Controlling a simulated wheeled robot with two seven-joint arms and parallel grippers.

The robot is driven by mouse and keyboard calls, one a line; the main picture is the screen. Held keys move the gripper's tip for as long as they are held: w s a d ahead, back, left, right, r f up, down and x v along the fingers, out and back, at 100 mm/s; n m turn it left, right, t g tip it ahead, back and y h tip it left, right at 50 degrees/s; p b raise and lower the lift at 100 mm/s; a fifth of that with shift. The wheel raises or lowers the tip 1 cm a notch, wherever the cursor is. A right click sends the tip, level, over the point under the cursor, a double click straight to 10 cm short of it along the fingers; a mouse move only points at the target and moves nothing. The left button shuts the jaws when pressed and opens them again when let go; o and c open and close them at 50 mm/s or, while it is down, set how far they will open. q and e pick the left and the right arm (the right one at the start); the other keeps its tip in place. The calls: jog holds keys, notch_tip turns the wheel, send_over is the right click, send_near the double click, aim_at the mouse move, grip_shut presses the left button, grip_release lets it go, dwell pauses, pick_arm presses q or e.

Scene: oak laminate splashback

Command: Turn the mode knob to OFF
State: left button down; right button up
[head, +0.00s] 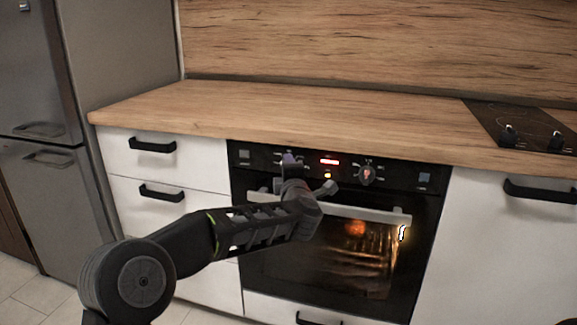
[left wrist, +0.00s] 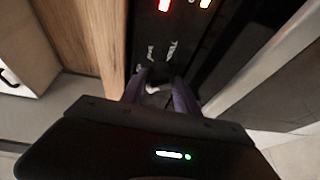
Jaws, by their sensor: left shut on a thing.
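The oven's black control panel (head: 400,176) carries a knob on each side of a red display (head: 329,161). My left gripper (head: 290,159) is at the left knob, and hides most of it in the head view. In the left wrist view the two purplish fingers of my left gripper (left wrist: 159,92) are shut on this dark knob (left wrist: 158,72), taken here as the mode knob. Pale markings show beside it, too blurred to read, so its setting cannot be told. The other knob (head: 367,174) stands free, right of the display. My right gripper is not in view.
The oven door (head: 300,262) is shut, with a bar handle (head: 368,214) just below the panel and a glowing interior. The wooden worktop (head: 270,112) overhangs above, clear up to the black hob (head: 520,128). White drawers (head: 205,160) flank the oven on the left.

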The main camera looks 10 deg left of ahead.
pick_arm(q)
jog(key=shift+a+r+n+g+h+p, duration=0.15)
jog(key=shift+r+n+g+p, duration=0.1)
jog(key=shift+n+p, duration=0.25)
jog(key=shift+d+r+n+g+h+p, duration=0.15)
jog(key=shift+n+g+p, duration=0.15)
jog(key=shift+n, duration=0.4)
jog(key=n+p, duration=0.1)
jog(key=n+h, duration=0.1)
jog(key=n+g+p, duration=0.1)
jog(key=shift+a+r+h+p, duration=0.1)
jog(key=shift+a+h+p, duration=0.15)
jog(key=shift+h+p, duration=0.05)
jog(key=n+h+p, duration=0.1)
jog(key=n, duration=0.1)
jog(key=shift+a+n+g+p, duration=0.15)
jog(key=shift+n+g+p, duration=0.1)
jog(key=shift+n+p, duration=0.15)
jog(key=shift+n+h+p, duration=0.4)
jog(key=shift+n+h, duration=0.4)
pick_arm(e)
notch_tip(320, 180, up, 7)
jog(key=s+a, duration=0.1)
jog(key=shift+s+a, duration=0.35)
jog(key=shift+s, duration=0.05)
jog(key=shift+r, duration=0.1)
pick_arm(q)
jog(key=c, duration=0.9)
grip_release()
